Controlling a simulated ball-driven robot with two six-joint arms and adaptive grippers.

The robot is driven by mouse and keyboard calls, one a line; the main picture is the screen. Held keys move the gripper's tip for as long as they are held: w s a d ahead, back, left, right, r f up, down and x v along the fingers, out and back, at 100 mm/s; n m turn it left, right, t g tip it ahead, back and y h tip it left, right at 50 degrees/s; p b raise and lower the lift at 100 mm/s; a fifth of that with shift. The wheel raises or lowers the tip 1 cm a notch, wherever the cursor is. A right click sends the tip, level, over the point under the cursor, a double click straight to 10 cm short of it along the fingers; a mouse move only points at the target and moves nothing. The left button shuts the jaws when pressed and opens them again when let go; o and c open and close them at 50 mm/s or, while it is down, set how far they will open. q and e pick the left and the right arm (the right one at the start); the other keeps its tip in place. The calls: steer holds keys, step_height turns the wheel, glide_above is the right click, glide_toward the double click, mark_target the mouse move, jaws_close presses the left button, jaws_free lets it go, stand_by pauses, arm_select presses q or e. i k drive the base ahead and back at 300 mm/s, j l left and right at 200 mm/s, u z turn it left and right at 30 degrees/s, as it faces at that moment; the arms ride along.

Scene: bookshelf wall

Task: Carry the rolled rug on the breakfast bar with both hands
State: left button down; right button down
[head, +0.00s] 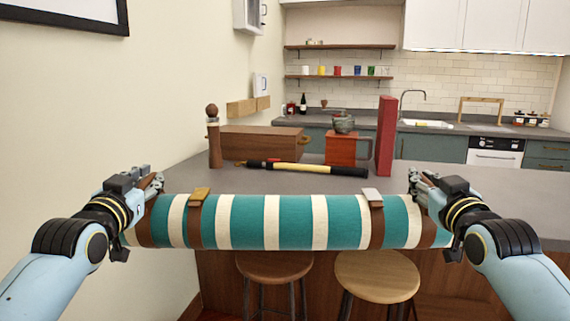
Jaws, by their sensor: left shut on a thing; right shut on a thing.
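The rolled rug (290,222) is a teal and cream striped roll with brown straps and buckles. It lies level across the head view, in front of the breakfast bar's near edge. The grey top of the breakfast bar (440,185) shows behind it. My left gripper (148,190) is shut on the rug's left end, and my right gripper (420,188) is shut on its right end. The exact finger contact is partly hidden at both ends. The rug hides part of the bar's front edge.
Two stools (377,277) (274,266) stand below. The bar's right side is clear.

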mark_target(283, 186)
steer(key=i, duration=1.35)
